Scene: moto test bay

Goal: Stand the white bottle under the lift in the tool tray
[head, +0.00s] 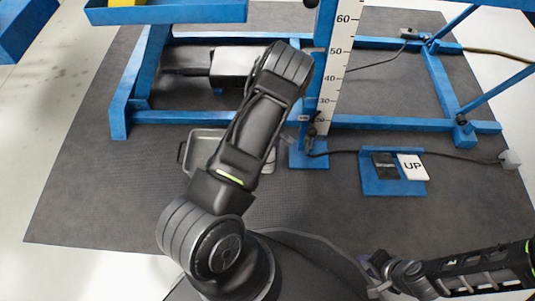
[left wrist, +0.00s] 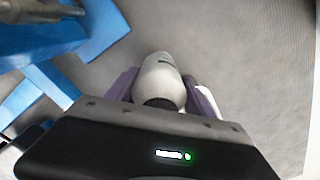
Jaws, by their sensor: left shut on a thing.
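The white bottle (left wrist: 163,72) is between the purple fingers of my left gripper (left wrist: 163,88) in the left wrist view, with its dark end towards the wrist. The left gripper is shut on it. In the head view my left forearm hides both the bottle and this gripper. The grey tool tray (head: 188,148) lies on the dark mat beside the blue lift frame, partly covered by my left arm. Its inside is mostly hidden. My right gripper (head: 380,270) is low at the right in the head view, away from the tray; its finger opening is unclear.
The blue lift frame (head: 400,124) spans the back, with an upright scale (head: 335,75). A blue pedal plate (head: 392,186) with a white UP pad (head: 413,167) stands right of the tray. A cable runs beside it. The mat (head: 100,205) is clear at left.

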